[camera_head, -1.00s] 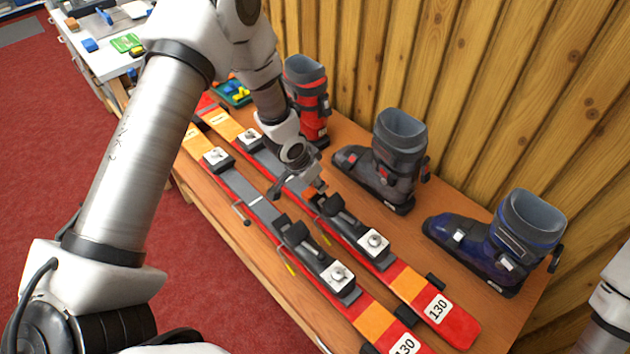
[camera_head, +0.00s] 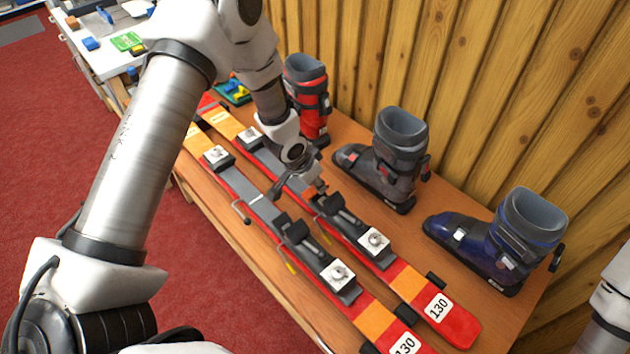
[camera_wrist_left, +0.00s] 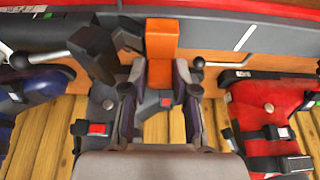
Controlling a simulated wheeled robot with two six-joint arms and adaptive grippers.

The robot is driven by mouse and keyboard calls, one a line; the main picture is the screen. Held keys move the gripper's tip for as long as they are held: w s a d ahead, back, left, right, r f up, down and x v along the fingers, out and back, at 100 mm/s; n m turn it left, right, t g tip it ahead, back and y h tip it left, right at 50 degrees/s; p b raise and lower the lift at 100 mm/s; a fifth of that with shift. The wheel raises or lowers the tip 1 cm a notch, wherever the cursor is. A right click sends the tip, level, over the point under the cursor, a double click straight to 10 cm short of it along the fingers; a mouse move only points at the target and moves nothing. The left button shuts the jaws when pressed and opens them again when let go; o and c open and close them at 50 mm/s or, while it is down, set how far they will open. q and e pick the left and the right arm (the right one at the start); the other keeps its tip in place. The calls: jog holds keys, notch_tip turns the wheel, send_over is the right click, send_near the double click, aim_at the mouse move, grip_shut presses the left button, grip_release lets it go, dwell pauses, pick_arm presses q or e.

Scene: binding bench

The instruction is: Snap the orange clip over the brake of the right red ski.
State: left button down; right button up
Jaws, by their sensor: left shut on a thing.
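The right red ski (camera_head: 410,285) lies on the wooden bench, on the side nearer the wall; the left red ski (camera_head: 372,318) lies alongside it. My left gripper (camera_head: 318,190) is over the right ski near its dark heel binding (camera_head: 340,215). It is shut on the orange clip (camera_wrist_left: 162,42), which sticks out beyond the fingertips in the left wrist view and lies against the ski there. A thin brake arm (camera_wrist_left: 222,64) shows beside the clip. I cannot tell whether the clip touches the brake. My right gripper is out of view.
A red boot (camera_head: 307,100), a grey boot (camera_head: 392,160) and a blue boot (camera_head: 505,240) stand on the bench (camera_head: 455,195) along the plank wall (camera_head: 480,80). A green tray (camera_head: 235,92) sits at the far end. Red carpet lies left.

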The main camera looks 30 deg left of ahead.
pick_arm(q)
jog(key=shift+f+b, duration=0.55)
jog(key=shift+f, duration=0.35)
jog(key=shift+c, duration=1.6)
grip_release()
notch_tip(320, 180, up, 10)
jog(key=p, duration=0.9)
jog(key=shift+r+p, duration=0.15)
jog(key=shift+p, duration=0.2)
